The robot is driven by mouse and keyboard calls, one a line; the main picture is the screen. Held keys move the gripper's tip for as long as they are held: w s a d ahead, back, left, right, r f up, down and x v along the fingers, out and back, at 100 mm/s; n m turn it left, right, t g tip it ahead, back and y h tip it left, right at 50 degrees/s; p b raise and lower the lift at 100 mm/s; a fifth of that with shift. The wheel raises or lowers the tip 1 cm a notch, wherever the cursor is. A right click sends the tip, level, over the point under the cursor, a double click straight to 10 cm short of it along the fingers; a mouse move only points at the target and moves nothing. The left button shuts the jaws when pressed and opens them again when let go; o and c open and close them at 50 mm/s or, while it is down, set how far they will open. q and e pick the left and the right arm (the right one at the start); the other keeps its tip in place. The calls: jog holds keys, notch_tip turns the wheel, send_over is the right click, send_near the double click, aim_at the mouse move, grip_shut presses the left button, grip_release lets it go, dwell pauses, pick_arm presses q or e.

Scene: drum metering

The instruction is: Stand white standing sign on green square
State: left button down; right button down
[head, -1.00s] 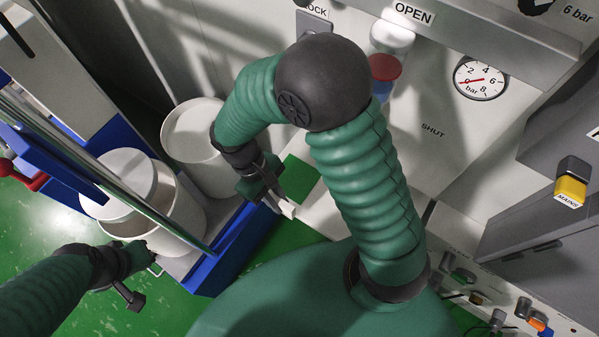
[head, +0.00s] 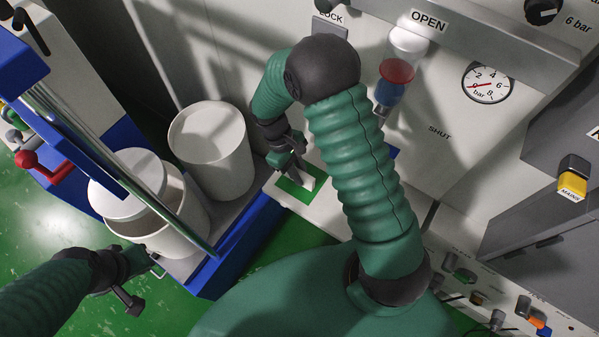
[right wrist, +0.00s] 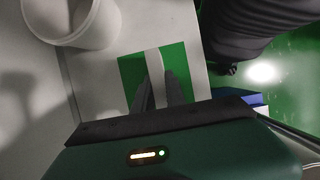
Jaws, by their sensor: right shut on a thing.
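The green square (head: 290,190) lies on the pale bench surface, right of the blue-edged platform. My right gripper (head: 297,166) is over it and shut on the white standing sign (head: 308,183). The sign shows as a narrow white strip over the square. In the right wrist view the sign (right wrist: 154,72) stands between the fingers (right wrist: 158,92), with the green square (right wrist: 130,72) visible on both sides. I cannot tell whether the sign's base touches the square. My left gripper (head: 140,262) is at the lower left beside the white bucket's handle; its fingers are unclear.
A white bucket (head: 190,215) holding a white cylinder and a second white container (head: 225,165) stand left of the square. A chrome rail (head: 110,170) crosses the left side.

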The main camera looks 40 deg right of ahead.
jog(key=c, duration=1.8)
grip_release()
jog(key=shift+f, duration=0.15)
jog(key=shift+o, duration=1.2)
jog(key=shift+d, duration=0.3)
jog(key=shift+o, duration=1)
jog(key=shift+d+f, duration=0.1)
jog(key=shift+d, duration=0.25)
jog(key=shift+d+f, duration=0.1)
jog(key=shift+d, duration=0.25)
jog(key=shift+a+r, duration=0.25)
jog(key=v, duration=0.5)
jog(key=shift+a+r, duration=0.1)
jog(key=shift+a, duration=0.3)
jog(key=d+v, duration=0.1)
jog(key=v, duration=0.5)
pick_arm(q)
jog(key=shift+d+r, duration=0.25)
jog(key=shift+d, duration=0.45)
pick_arm(e)
jog(key=s+a+m+t+y, duration=0.1)
jog(key=s+a+m+t, duration=0.2)
jog(key=s+t, duration=0.3)
jog(key=shift+s+a+r+m+t+y, duration=0.2)
jog(key=shift+s+r+m+t+y, duration=0.15)
jog(key=shift+s+m, duration=0.6)
